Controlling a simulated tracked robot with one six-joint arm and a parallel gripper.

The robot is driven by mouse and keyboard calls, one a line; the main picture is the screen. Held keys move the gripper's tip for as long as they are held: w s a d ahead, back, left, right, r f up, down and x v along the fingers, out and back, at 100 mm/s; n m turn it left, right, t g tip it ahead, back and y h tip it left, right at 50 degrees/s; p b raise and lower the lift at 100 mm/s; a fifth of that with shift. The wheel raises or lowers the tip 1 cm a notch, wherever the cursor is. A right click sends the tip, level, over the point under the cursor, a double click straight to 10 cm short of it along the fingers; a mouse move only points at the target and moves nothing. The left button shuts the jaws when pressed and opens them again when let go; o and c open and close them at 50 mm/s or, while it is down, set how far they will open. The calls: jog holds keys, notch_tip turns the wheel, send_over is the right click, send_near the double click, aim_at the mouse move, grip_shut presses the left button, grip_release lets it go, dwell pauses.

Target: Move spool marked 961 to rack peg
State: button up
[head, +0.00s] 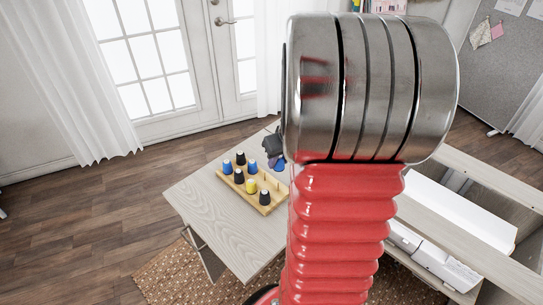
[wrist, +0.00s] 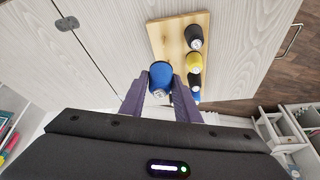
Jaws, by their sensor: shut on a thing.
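My gripper (wrist: 160,92) is shut on a blue spool (wrist: 160,72), with one purple finger on each side of it. No number can be read on the spool. The wooden rack (wrist: 168,38) lies just beyond it in the wrist view, with black, yellow and blue spools along its right side. In the head view the rack (head: 235,190) stands on the table with several blue, black and yellow spools and some bare pegs. My gripper (head: 276,158) is at the rack's far right there, partly hidden behind my arm.
The pale wooden table (head: 205,205) is clear to the left of and in front of the rack. A white-topped cabinet with open compartments (head: 465,215) stands at the right. A woven rug (head: 165,275) lies under the table.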

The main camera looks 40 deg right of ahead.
jog(key=shift+f, duration=0.15)
jog(key=shift+f, duration=2.2)
jog(key=shift+f, duration=2.3)
jog(key=o, duration=1.1)
